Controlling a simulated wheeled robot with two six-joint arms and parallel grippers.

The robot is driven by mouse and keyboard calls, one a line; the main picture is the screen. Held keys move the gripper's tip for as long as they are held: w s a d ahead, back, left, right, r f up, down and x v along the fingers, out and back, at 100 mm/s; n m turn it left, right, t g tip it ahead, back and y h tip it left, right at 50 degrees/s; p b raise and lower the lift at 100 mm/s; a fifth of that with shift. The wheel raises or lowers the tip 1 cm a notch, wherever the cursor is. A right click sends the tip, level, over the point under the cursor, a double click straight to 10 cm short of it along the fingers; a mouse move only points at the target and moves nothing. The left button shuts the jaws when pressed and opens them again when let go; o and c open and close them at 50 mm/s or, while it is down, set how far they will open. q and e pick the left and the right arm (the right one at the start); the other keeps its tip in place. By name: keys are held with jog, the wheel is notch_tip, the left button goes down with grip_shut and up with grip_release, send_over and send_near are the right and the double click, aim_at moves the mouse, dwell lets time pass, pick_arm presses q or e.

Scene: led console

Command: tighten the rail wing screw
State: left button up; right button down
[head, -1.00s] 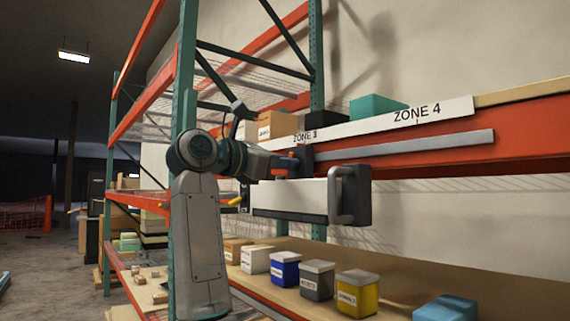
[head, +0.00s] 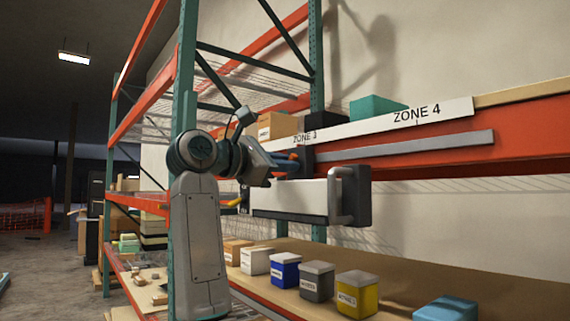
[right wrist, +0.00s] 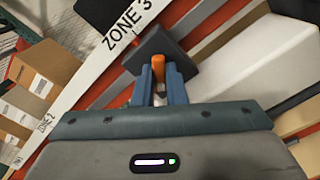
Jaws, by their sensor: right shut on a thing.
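The orange wing screw (right wrist: 158,66) stands out from a dark block (right wrist: 163,52) in the right wrist view. My right gripper (right wrist: 160,82) is shut on the screw, with one blue finger on each side of it. In the head view my right gripper (head: 296,162) reaches in from the left to the dark block (head: 305,158) at the left end of the grey rail (head: 410,147). The white console bar (head: 290,199), with a dark end and grey handle, hangs just below the rail. My fingers mostly hide the screw there. My left gripper is not in view.
An orange beam (head: 520,145) and the white zone label strip (head: 440,112) run behind the rail. Cartons and a teal box (head: 377,106) stand above. Several labelled bins, including a yellow one (head: 357,295), line the lower shelf (head: 400,275). Green uprights stand close to my arm.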

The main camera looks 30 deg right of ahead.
jog(key=shift+f, duration=0.15)
jog(key=c, duration=1.5)
grip_release()
jog(key=shift+a, duration=0.2)
jog(key=shift+o, duration=0.2)
jog(key=shift+a, duration=0.1)
jog(key=shift+a, duration=0.15)
jog(key=a+b, duration=0.4)
jog(key=a, duration=0.6)
jog(key=shift+s+a, duration=0.2)
jog(key=shift+s, duration=0.2)
